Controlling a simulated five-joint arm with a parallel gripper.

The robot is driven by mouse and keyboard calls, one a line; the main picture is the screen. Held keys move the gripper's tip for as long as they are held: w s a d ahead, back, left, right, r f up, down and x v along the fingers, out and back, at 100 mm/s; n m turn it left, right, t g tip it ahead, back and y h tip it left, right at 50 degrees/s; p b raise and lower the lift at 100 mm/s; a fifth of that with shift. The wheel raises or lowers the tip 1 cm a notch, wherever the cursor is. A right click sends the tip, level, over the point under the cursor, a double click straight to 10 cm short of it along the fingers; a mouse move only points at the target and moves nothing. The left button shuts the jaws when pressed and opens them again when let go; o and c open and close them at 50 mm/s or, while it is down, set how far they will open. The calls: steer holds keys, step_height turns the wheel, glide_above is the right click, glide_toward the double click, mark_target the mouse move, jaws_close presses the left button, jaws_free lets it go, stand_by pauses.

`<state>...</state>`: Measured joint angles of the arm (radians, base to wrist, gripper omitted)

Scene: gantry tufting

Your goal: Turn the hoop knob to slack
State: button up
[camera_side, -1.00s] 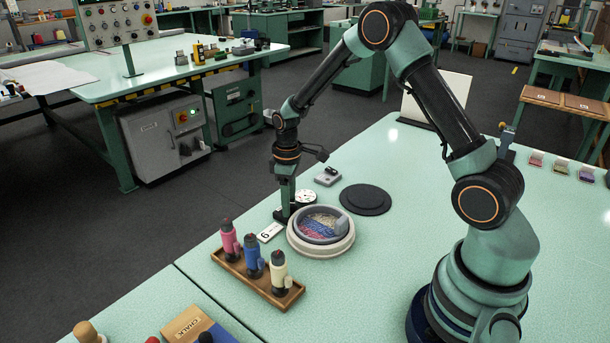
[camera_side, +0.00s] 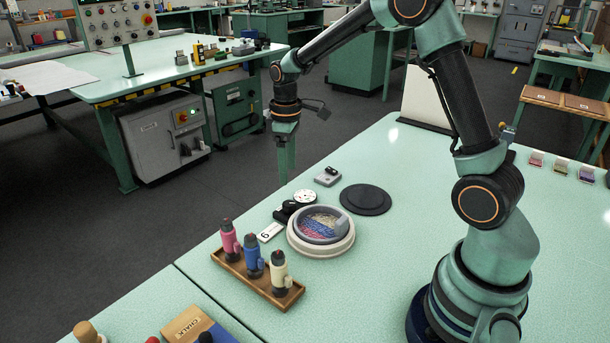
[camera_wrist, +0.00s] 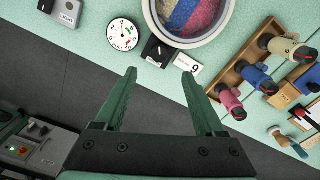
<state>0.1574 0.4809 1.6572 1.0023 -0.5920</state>
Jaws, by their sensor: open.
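The hoop (camera_side: 346,245) is a pale round frame with pink, blue and cream yarn inside, on the mint table; its lower part shows in the wrist view (camera_wrist: 152,22). The black knob (camera_side: 284,214) sits at the hoop's left edge. In the wrist view the knob (camera_wrist: 157,51) is a dark block with a white mark, between the hoop and the table edge.
A white dial (camera_wrist: 123,34) and a white number card (camera_wrist: 187,62) flank the knob. A black disc (camera_side: 365,199) and a small grey box (camera_side: 327,177) lie behind.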

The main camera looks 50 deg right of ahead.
mark_target(289, 203)
step_height(289, 203, up, 2)
stand_by(0.5)
step_height(289, 203, down, 12)
steer(key=m, duration=0.5)
steer(key=shift+r, duration=0.15)
stand_by(0.4)
jaws_close()
